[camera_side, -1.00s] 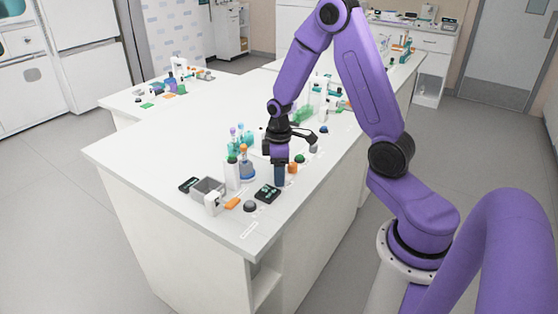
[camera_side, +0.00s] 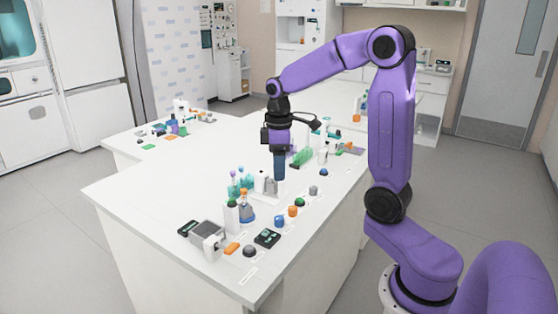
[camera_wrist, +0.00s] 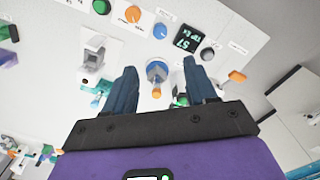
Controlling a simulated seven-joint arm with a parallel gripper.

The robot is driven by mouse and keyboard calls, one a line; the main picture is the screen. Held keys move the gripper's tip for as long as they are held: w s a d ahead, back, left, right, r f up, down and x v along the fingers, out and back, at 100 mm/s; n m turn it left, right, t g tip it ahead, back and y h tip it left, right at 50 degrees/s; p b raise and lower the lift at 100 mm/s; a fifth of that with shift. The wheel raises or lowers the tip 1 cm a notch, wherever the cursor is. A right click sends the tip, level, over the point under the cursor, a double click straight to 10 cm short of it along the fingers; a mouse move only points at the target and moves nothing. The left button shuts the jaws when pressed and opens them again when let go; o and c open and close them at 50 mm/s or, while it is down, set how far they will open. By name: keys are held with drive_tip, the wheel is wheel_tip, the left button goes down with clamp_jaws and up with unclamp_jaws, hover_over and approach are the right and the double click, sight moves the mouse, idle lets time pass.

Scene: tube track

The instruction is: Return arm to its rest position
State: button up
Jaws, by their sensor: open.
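My gripper (camera_side: 279,178) is raised above the white bench (camera_side: 170,185), pointing down with its dark blue fingers. In the wrist view its two fingers (camera_wrist: 160,85) stand apart with nothing held between them. A blue flask-like item (camera_wrist: 157,70) with an orange part shows on the bench in the gap between the fingers, below them. In the side view, the upper arm stands upright and the forearm reaches left to the gripper.
A blue knob (camera_side: 279,221), orange knob (camera_side: 293,211) and green knob (camera_side: 300,202) sit near the bench's right edge. Several bottles and tubes stand behind.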

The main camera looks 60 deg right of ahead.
drive_tip(key=shift+r, duration=0.65)
drive_tip(key=s+a+f+n, duration=0.2)
drive_tip(key=s+a, duration=0.5)
drive_tip(key=s, duration=0.5)
drive_tip(key=s+a+f+n, duration=0.2)
drive_tip(key=s+a+n, duration=0.1)
drive_tip(key=s+a, duration=0.5)
drive_tip(key=s, duration=0.3)
drive_tip(key=shift+s+a+f+n, duration=0.15)
drive_tip(key=shift+s+n, duration=0.15)
drive_tip(key=shift+s, duration=0.05)
